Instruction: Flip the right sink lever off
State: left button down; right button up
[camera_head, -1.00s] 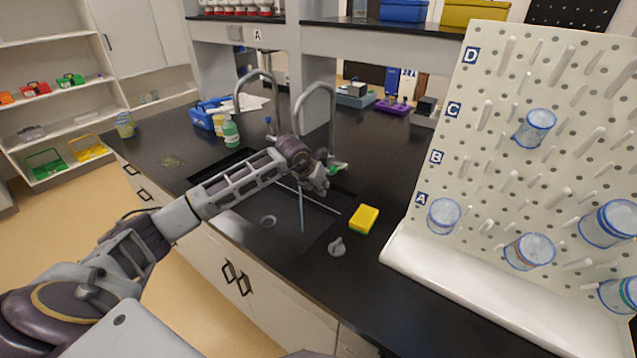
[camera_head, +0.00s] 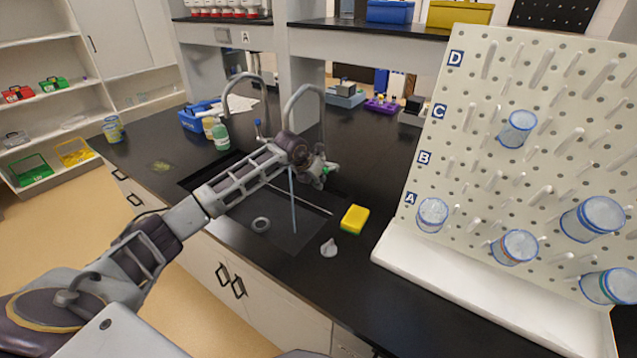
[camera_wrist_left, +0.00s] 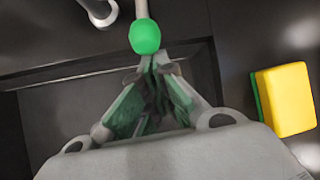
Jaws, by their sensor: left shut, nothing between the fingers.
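The right tap (camera_head: 305,93) arches over the black sink (camera_head: 297,240). A thin pale vertical stream (camera_head: 294,205), looking like running water, drops below it into the basin. My left gripper (camera_head: 318,180) is shut and empty beside the tap's base, partly covering the lever there. In the left wrist view, the lever's round green tip (camera_wrist_left: 145,37) sits just beyond the closed fingertips (camera_wrist_left: 155,65), on a pale stem. Whether they touch I cannot tell. My right gripper is not in view.
A yellow and green sponge (camera_head: 354,219) and a small grey-white object (camera_head: 329,248) lie right of the sink. A pegboard rack (camera_head: 480,130) with several beakers stands at the right. The left tap (camera_head: 240,80) and bottles (camera_head: 220,135) are behind my arm.

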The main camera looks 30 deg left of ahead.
pick_arm(q)
jog(key=shift+r, duration=0.1)
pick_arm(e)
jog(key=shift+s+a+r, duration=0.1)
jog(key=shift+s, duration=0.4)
pick_arm(q)
jog(key=shift+r, duration=0.1)
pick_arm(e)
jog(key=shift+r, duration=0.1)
